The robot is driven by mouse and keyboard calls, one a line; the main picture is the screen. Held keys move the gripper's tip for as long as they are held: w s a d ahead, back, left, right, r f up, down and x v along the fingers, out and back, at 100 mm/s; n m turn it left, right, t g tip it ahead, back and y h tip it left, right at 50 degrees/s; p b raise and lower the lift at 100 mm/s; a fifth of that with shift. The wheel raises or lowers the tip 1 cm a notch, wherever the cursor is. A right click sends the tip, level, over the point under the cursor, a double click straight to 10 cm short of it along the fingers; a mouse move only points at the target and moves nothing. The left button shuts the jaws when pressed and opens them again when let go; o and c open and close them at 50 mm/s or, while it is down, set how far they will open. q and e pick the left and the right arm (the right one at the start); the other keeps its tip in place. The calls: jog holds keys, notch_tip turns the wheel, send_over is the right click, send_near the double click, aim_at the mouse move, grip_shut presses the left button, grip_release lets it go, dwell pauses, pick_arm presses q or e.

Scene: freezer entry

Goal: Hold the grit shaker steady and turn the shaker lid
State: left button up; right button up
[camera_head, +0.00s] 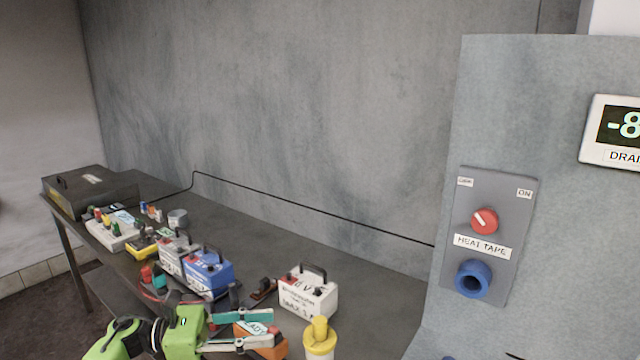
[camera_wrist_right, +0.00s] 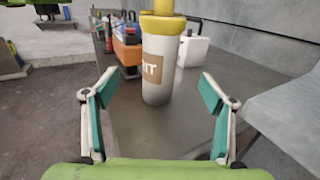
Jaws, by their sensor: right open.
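The grit shaker (camera_head: 319,348) is at the bottom of the head view, upright, with a yellow shaker lid (camera_head: 320,328). In the right wrist view, the white shaker body (camera_wrist_right: 161,88) with a brown label stands on the table, and the lid (camera_wrist_right: 162,22) is cut off by the top edge. My right gripper (camera_wrist_right: 158,92) is open; the shaker stands centred just beyond its fingertips, apparently untouched. My left gripper (camera_head: 271,328) comes in from the left with its fingers apart, pointing at the shaker with a gap left.
An orange box (camera_head: 270,347) sits close behind the left fingers. A white box with a handle (camera_head: 307,293), a blue box (camera_head: 208,272) and several small items crowd the dark table (camera_head: 373,277). A grey panel with a red knob (camera_head: 484,221) stands at right.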

jog(key=shift+s+d, duration=0.2)
jog(key=shift+s, duration=0.25)
jog(key=v, duration=1.2)
